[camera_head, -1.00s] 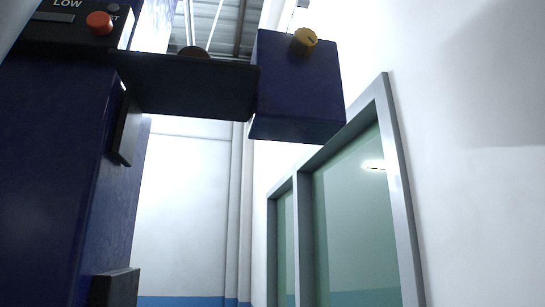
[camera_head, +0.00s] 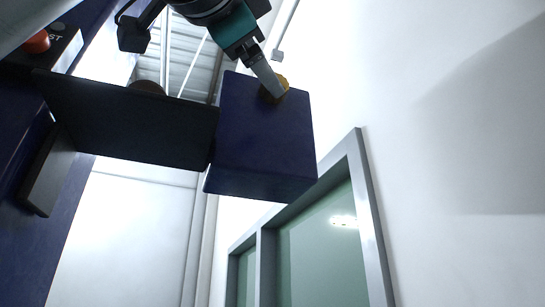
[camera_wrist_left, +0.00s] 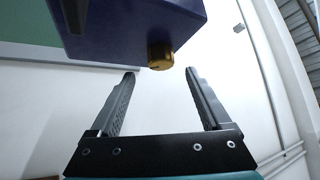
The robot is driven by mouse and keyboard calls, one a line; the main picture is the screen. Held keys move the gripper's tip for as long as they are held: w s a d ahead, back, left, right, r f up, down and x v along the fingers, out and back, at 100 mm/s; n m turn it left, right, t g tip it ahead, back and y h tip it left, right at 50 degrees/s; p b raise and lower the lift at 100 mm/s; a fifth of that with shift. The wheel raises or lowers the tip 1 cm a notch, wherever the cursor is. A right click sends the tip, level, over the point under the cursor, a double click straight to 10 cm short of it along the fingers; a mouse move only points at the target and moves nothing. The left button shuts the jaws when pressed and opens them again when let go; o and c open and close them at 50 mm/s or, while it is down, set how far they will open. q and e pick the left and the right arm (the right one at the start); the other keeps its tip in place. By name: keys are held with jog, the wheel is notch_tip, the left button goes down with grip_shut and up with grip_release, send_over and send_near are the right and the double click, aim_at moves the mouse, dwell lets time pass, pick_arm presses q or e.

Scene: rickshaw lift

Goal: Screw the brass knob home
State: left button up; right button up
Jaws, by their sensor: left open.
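In the left wrist view the knob (camera_wrist_left: 160,55) sticks out below the blue box (camera_wrist_left: 120,30). My left gripper (camera_wrist_left: 160,76) is open there, with the knob just beyond and between its fingertips. No finger is seen closed on the knob. How deep the knob sits in the box cannot be told. My right gripper is not in view.
A dark shelf (camera_head: 130,122) joins the box's left side, with a brown round thing (camera_head: 147,87) on top. A red button (camera_head: 37,42) is on the panel at upper left. A grey-framed window (camera_head: 320,240) is in the white wall behind. Right of the box looks clear.

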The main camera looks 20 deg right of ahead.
aim_at(265, 94)
pick_arm(q)
jog(key=p+x, duration=0.2)
jog(key=x, duration=0.4)
grip_shut()
dwell(0.7)
